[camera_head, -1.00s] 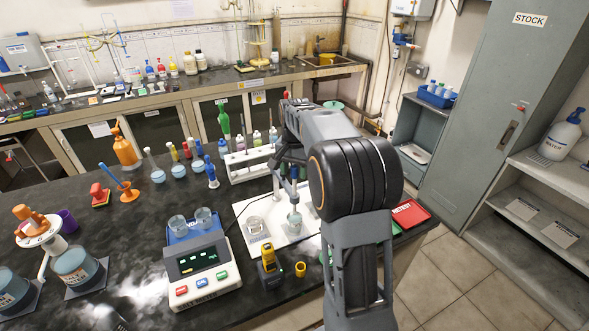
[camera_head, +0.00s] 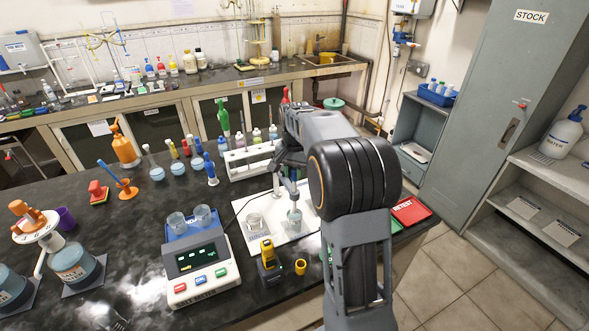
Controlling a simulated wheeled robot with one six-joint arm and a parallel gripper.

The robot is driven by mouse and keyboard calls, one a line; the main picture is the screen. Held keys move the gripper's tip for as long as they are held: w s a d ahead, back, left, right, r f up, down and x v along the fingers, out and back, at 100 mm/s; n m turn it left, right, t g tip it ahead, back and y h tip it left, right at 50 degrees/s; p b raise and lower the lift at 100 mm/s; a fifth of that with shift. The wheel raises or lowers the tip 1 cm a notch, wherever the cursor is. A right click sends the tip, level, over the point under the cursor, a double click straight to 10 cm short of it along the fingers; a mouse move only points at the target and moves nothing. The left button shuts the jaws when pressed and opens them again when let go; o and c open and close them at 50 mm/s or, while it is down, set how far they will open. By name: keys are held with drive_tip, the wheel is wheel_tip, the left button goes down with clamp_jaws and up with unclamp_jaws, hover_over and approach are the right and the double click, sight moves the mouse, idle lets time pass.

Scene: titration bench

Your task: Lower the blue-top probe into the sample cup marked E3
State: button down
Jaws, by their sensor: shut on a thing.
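A slim probe (camera_head: 294,194) hangs upright below my gripper (camera_head: 291,180), which is shut on it. My arm covers most of the fingers and the probe's top. The probe's lower end lines up with a clear sample cup (camera_head: 295,218) on the right part of a white tray (camera_head: 279,236). The tip appears to be at or inside this cup, but its depth is unclear. A second clear cup (camera_head: 254,223) stands to the left on the same tray. I cannot read E3 on either cup.
A meter with coloured buttons (camera_head: 200,266) stands left of the tray. A yellow-black device (camera_head: 267,262) and a small yellow cup (camera_head: 300,267) stand in front. A white rack (camera_head: 249,162) with bottles is behind. A red case (camera_head: 410,211) lies right.

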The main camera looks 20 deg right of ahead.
sight(295, 182)
wheel_tip(295, 182, down, 5)
drive_tip(key=shift+r+b, duration=0.2)
drive_tip(key=shift+b, duration=0.65)
drive_tip(key=shift+r, duration=0.15)
drive_tip(key=c, duration=0.9)
unclamp_jaws()
drive_tip(key=shift+r, duration=0.1)
wheel_tip(295, 182, up, 14)
drive_tip(key=shift+f, duration=0.15)
